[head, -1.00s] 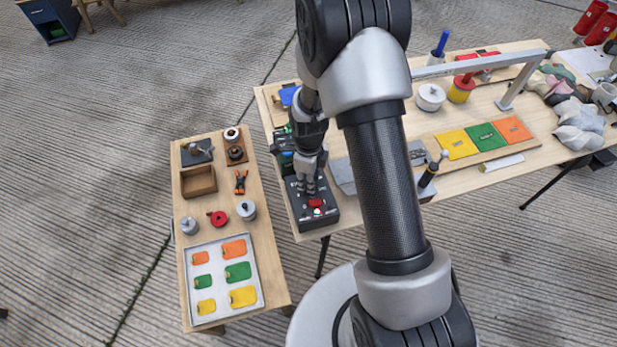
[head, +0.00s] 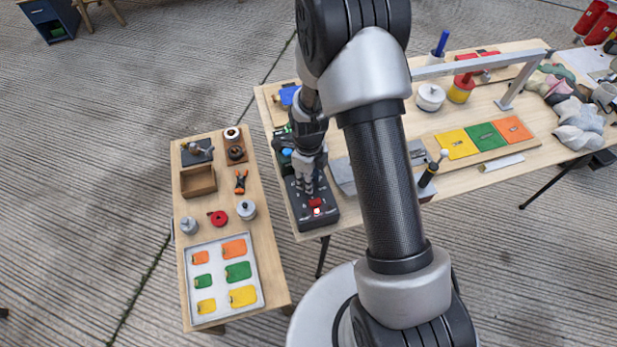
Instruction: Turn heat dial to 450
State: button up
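A dark control box (head: 325,219) with a red switch (head: 315,203) and a small light near its front edge sits at the left front corner of the large table. My gripper (head: 305,190) points down over the upper part of this box, with its fingertips at or just above the panel. The fingers cover that part of the panel, so the heat dial and its markings are hidden. I cannot tell whether the fingers are closed on the dial.
A low side table (head: 182,268) on the left holds a white tray (head: 258,298) with coloured tags, small canisters and pliers (head: 240,182). On the large table (head: 505,171), a metal frame (head: 520,78) stands behind yellow, green and orange panels. A black-handled tool (head: 430,172) stands right of my arm.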

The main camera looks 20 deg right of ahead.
jog(key=o, duration=0.4)
jog(key=shift+r, duration=0.1)
notch_tip(320, 180, up, 12)
jog(key=shift+f, duration=0.1)
dwell(0.4)
dwell(0.4)
jog(key=s+r+n+t, duration=0.1)
jog(key=s+r+n, duration=0.3)
jog(key=r+n, duration=0.3)
jog(key=s+r+n+t, duration=0.1)
jog(key=s+r+n, duration=0.35)
jog(key=r, duration=0.35)
jog(key=s+r+n+t, duration=0.1)
jog(key=s+r+n, duration=0.1)
jog(key=s+n, duration=0.2)
jog(key=s+r+n, duration=0.2)
jog(key=s+n, duration=0.2)
jog(key=n, duration=0.2)
jog(key=s+r+n+t, duration=0.1)
jog(key=s+r+n, duration=0.2)
jog(key=s+n, duration=0.2)
jog(key=shift+n+t, duration=0.25)
jog(key=shift+t, duration=0.05)
